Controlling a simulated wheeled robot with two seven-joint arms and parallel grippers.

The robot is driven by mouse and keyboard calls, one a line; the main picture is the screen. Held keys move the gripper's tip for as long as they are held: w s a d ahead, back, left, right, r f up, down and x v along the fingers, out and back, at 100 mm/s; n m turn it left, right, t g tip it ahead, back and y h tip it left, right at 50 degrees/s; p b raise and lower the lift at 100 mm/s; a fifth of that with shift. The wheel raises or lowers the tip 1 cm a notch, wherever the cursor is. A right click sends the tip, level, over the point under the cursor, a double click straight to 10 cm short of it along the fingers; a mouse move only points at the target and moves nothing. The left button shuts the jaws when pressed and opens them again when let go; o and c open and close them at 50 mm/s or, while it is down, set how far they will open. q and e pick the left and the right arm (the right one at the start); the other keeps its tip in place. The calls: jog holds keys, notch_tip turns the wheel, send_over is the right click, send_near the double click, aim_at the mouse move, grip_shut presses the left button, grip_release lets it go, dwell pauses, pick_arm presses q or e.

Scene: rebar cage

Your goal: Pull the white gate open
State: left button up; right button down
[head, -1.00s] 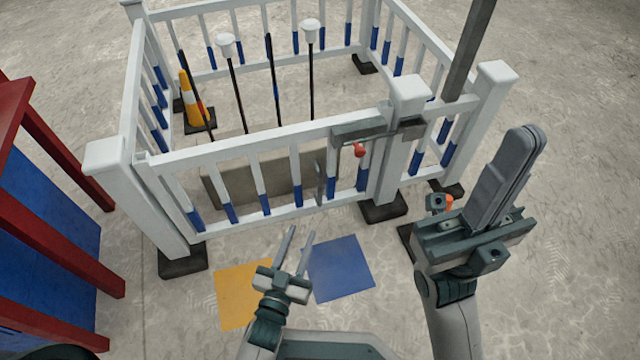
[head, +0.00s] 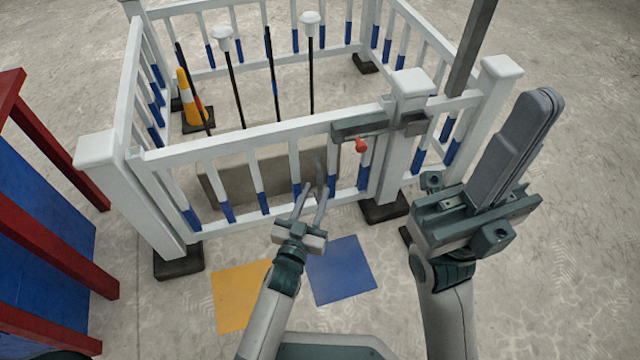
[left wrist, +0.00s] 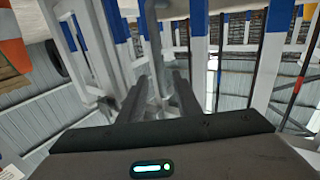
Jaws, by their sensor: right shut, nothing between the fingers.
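The white gate (head: 235,142) with blue-footed bars forms the front of a white fence pen and stands in line with its posts. A grey latch with a red knob (head: 361,145) sits at its top right, by the post; I cannot tell whether it is fastened. An upright grey handle (head: 318,175) is on the gate's front. My left gripper (head: 314,192) is open at the handle, which shows ahead between the fingers in the left wrist view (left wrist: 152,50). I cannot tell if they touch it. My right gripper (head: 540,100) is shut and empty, raised at the right.
A red and blue stand (head: 45,190) is at the left. Yellow (head: 240,292) and blue (head: 342,270) floor squares lie before the gate. Inside the pen are an orange and white cone (head: 190,105) and white-capped rods (head: 310,60). Dark post feet (head: 180,262) stick out at floor level.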

aim_at(319, 184)
pick_arm(q)
jog(key=shift+b+x, duration=0.6)
jog(key=shift+x, duration=1.9)
grip_shut()
